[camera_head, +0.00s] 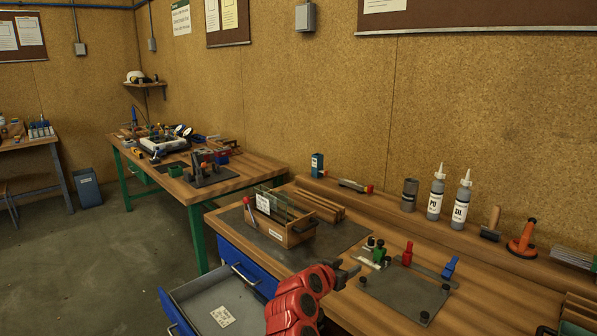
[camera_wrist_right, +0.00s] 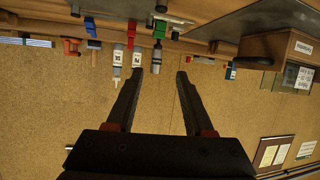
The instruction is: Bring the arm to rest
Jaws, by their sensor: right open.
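My right arm is red and comes in from the bottom of the head view. Its dark gripper (camera_head: 345,272) is above the workbench's front edge, between the wooden glass box and the grey fixture plate. In the right wrist view the gripper (camera_wrist_right: 168,75) has its two fingers apart with nothing between them. The wrist picture shows the bench upside down. My left gripper does not show in either view.
The wooden box (camera_head: 289,235) with glass panes stands left of the gripper. The fixture plate (camera_head: 405,291) with red, green and blue clamps lies to its right. An open drawer (camera_head: 222,298) juts out below the bench. Bottles (camera_head: 436,196) stand at the back.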

